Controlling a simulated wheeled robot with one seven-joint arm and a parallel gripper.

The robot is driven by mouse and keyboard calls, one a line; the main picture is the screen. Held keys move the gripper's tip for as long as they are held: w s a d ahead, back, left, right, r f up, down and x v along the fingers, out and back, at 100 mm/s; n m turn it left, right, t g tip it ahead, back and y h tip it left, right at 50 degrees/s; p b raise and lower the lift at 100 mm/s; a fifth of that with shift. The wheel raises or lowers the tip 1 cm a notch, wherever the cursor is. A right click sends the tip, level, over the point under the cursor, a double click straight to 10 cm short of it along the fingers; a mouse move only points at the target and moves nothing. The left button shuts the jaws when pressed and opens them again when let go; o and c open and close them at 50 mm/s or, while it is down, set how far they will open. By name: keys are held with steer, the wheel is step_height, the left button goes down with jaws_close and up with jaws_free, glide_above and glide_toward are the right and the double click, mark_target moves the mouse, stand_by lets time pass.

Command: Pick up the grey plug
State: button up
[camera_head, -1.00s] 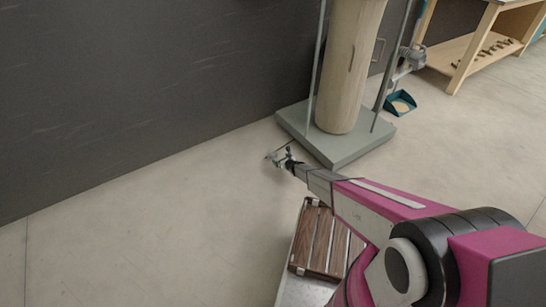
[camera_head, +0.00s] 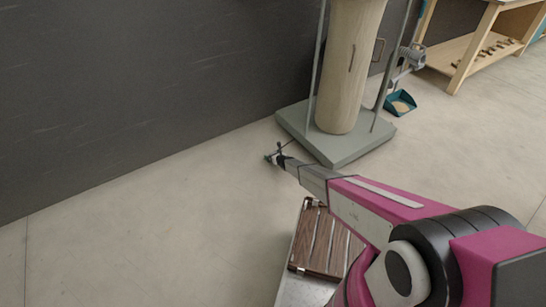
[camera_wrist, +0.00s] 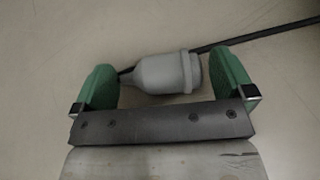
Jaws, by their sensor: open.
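The grey plug (camera_wrist: 167,73) lies on its side on the floor in the wrist view, with a dark cable running from it to the upper right. My gripper (camera_wrist: 167,85) is open, with one green finger pad to the left of the plug and the other to its right. The plug's length runs across the gap between the pads. The right pad is close to the plug's wide end; I cannot tell whether they touch. In the head view my gripper (camera_head: 274,157) is low over the floor, and the plug is too small or hidden to make out there.
A grey-green platform (camera_head: 340,155) bearing a wooden cylinder (camera_head: 350,70) stands just beyond my gripper. A slatted wooden piece (camera_head: 322,245) lies below my arm. A teal dustpan (camera_head: 399,103) and a workbench (camera_head: 470,62) are at upper right. The floor to the left is clear.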

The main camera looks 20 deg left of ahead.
steer(key=c, duration=1.3)
steer(key=shift+r, duration=0.1)
steer(key=shift+c, duration=0.2)
